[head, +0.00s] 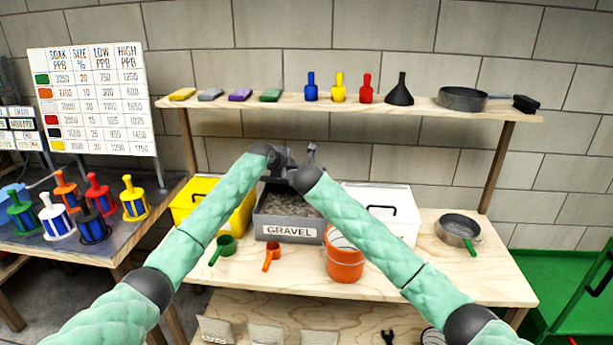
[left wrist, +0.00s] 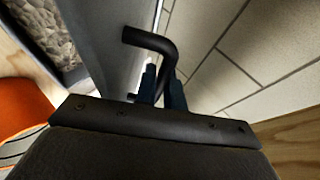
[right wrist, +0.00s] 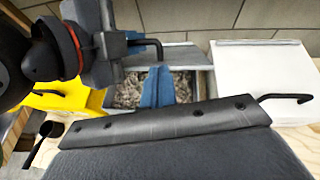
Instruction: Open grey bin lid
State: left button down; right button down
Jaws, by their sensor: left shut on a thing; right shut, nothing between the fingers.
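The grey bin (head: 268,222), labelled GRAVEL, stands in the middle of the wooden bench with gravel showing inside. Its grey lid (right wrist: 182,60) is raised at the bin's back; its exact angle is hard to tell. My left gripper (left wrist: 160,92) is shut on the lid's black handle (left wrist: 150,38); the left hand also shows in the right wrist view (right wrist: 112,45). My right gripper (right wrist: 157,88) is shut and empty above the gravel. In the head view, my forearms hide part of the bin, and the fingers are too small to read.
A yellow bin (head: 186,198) stands left of the grey bin and a white bin (head: 385,200) right of it. An orange bucket (head: 344,262), green scoop (head: 224,246) and orange scoop (head: 271,256) are in front. A shelf (head: 300,102) with bottles runs above.

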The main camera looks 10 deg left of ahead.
jog(key=x, duration=0.8)
jog(key=shift+r, duration=0.1)
